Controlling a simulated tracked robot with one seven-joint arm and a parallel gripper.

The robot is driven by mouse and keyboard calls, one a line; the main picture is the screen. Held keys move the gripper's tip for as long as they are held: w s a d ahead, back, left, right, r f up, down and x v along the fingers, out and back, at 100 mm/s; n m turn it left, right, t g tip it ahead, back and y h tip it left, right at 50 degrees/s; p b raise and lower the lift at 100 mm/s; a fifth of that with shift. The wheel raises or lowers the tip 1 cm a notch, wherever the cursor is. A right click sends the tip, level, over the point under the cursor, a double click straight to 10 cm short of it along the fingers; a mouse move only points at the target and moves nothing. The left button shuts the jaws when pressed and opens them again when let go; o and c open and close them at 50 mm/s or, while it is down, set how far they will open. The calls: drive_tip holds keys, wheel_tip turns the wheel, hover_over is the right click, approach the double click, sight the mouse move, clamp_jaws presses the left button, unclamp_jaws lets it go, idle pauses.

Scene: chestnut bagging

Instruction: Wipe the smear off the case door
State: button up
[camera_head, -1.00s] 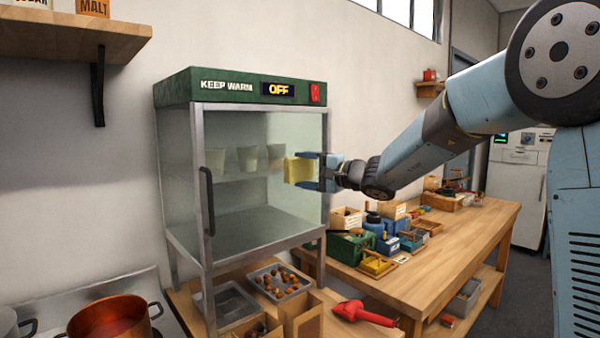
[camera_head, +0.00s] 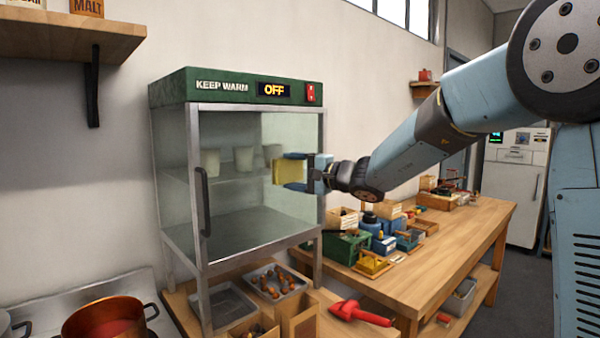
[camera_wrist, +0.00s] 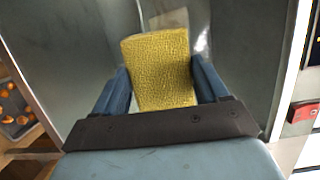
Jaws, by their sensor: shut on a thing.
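The warming case (camera_head: 235,88) has a glass front door (camera_head: 262,220) with a dark handle (camera_head: 205,200) at its left side; the door looks closed. My gripper (camera_head: 291,172) is shut on a yellow sponge (camera_head: 284,173) at the right half of the door. The sponge also shows between the blue fingers in the wrist view (camera_wrist: 160,65). Its far face is at or close to the glass; I cannot tell if it touches. A pale patch and faint streaks show beyond the sponge in the wrist view, but I cannot tell whether they are the smear.
Pale cups (camera_head: 243,158) stand on the shelf behind the glass. A tray of chestnuts (camera_head: 272,283) and an empty metal tray (camera_head: 222,303) sit below the case. A copper pot (camera_head: 105,325) stands at lower left.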

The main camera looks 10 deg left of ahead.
sight(255, 173)
drive_tip(key=shift+s+a, duration=1.45)
drive_tip(key=shift+s, duration=0.2)
drive_tip(key=shift+s+a, duration=1.4)
drive_tip(key=shift+s, duration=0.2)
drive_tip(key=shift+s+a+v, duration=0.1)
drive_tip(key=shift+s+v, duration=0.1)
drive_tip(key=shift+v, duration=0.75)
drive_tip(key=shift+s+a+v, duration=0.1)
drive_tip(key=shift+s+v, duration=0.1)
drive_tip(key=shift+v, duration=0.8)
drive_tip(key=shift+s+a+v, duration=0.1)
drive_tip(key=shift+s+v, duration=0.15)
drive_tip(key=shift+v, duration=0.7)
drive_tip(key=shift+s+v, duration=0.3)
drive_tip(key=shift+v, duration=1.15)
drive_tip(key=shift+a, duration=0.15)
